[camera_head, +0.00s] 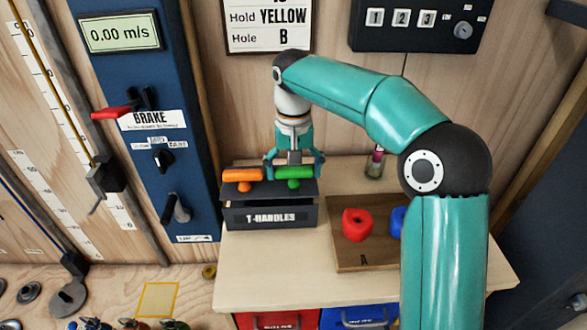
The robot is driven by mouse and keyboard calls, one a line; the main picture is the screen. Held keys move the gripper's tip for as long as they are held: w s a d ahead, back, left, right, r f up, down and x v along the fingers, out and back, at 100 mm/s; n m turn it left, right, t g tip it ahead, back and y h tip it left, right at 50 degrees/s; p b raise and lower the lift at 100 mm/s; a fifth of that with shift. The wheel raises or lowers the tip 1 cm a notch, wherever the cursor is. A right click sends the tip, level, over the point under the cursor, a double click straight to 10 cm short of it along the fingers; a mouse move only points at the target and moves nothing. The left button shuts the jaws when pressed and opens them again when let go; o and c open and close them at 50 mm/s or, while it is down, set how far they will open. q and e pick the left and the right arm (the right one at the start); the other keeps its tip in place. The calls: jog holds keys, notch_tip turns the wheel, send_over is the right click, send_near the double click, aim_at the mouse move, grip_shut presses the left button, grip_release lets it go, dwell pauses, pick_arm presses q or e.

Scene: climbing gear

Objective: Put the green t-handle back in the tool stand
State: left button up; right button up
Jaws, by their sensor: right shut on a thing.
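The green t-handle (300,172) is at the right end of the dark tool stand (300,215), which is labelled T-HANDLES. Its bar lies level at the stand's top, and a short green part shows below the bar. My right gripper (294,168) points down over it, shut on the green t-handle with a finger at each side. Whether the shaft sits in a hole of the stand cannot be told from this view. An orange t-handle (241,174) is in the stand just left of the green one. My left gripper is not in view.
The stand is on a wooden worktop (270,270). A wooden board (385,250) marked A carries a red hold (356,224) and a partly hidden blue hold (398,221). A small vial (374,165) stands behind. A blue brake panel (150,100) rises at left.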

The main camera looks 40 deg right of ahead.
jog(key=o, duration=1)
notch_tip(320, 180, up, 12)
jog(key=shift+f, duration=0.1)
